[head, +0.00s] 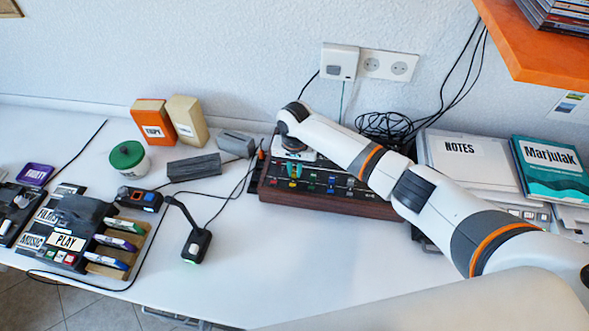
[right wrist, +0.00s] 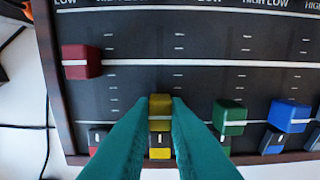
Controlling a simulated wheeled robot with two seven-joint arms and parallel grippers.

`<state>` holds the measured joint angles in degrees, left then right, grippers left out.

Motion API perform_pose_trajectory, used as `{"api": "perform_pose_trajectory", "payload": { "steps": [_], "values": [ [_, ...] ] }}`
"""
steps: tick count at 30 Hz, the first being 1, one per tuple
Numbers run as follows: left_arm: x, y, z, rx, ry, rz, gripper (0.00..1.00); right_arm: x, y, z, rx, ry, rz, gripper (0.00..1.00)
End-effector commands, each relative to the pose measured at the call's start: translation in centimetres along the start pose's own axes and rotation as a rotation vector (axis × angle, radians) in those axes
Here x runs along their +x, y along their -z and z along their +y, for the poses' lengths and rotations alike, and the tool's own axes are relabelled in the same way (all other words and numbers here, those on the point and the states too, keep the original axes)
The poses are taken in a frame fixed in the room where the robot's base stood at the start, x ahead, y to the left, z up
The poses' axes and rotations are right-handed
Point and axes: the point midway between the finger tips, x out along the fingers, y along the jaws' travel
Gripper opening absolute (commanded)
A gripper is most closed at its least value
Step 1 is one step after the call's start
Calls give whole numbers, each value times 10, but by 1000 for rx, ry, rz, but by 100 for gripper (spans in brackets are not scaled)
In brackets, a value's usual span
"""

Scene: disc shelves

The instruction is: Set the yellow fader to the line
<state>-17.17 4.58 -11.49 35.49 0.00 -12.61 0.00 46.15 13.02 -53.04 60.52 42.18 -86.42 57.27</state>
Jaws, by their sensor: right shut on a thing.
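The yellow fader (right wrist: 160,106) is between the two teal fingers of my right gripper (right wrist: 159,108), which is shut on it. A white line (right wrist: 140,63) runs across the dark panel, above the yellow fader in the right wrist view; the fader is apart from it. The red fader (right wrist: 81,62) is at the line. The green fader (right wrist: 229,116) and the blue fader (right wrist: 289,115) are below it. In the head view my right gripper (head: 293,170) reaches down to the fader console (head: 330,203), its wrist hiding part of it. My left gripper is not in view.
Black cables (head: 385,126) lie behind the console. The white table is clear in front of the console.

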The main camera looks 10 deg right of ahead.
Motion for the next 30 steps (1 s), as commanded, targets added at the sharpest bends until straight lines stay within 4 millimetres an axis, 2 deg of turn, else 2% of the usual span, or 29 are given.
{"api": "perform_pose_trajectory", "payload": {
  "steps": [1,6,17,18,21,30],
  "values": [
    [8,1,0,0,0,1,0,2,-9,0,4,0,-3,0],
    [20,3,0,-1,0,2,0,2,-31,0,4,0,-3,0],
    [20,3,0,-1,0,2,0,-1,-35,0,0,0,-1,0],
    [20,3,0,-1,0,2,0,-1,-35,0,0,0,-1,21],
    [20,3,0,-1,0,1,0,-1,-35,0,0,0,0,36],
    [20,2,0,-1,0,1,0,-2,-35,0,0,-1,0,36]
  ]
}}
